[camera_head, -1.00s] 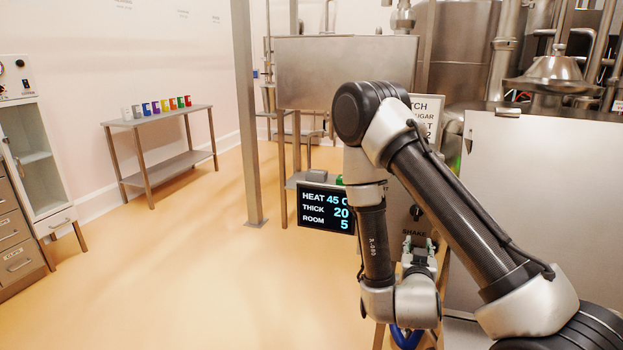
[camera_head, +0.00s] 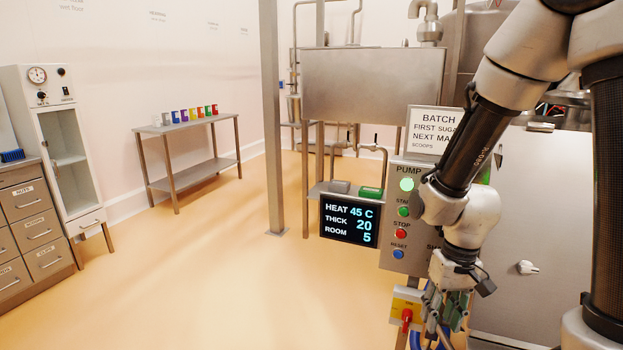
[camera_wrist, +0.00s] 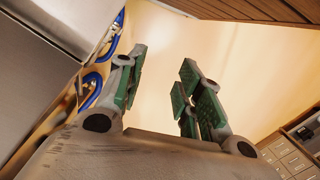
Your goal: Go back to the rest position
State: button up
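My gripper (camera_wrist: 160,88) shows in the wrist view with its two green-padded fingers apart and nothing between them. Bare orange floor shows in the gap. In the head view my gripper (camera_head: 440,315) hangs low at the lower right, pointing down, in front of the lower part of the control panel (camera_head: 410,263). My arm hides the panel's right side and part of the batch sign (camera_head: 432,128). I cannot tell from the head view how far the gripper is from the panel.
A display (camera_head: 349,221) reads heat 45 C, thick 20, room 5. A red switch (camera_head: 406,318) and blue hoses (camera_wrist: 90,90) are close to the gripper. The middle floor is clear.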

jog(key=s+d+r+t, duration=0.2)
jog(key=s+d+r, duration=0.2)
jog(key=r, duration=0.7)
jog(key=s+d+r+t+h, duration=0.1)
jog(key=s+d+r+t, duration=0.2)
jog(key=r, duration=0.8)
jog(key=d, duration=0.2)
jog(key=shift+s+d+r+m, duration=0.3)
jog(key=shift+s+d, duration=0.05)
jog(key=shift+d, duration=0.05)
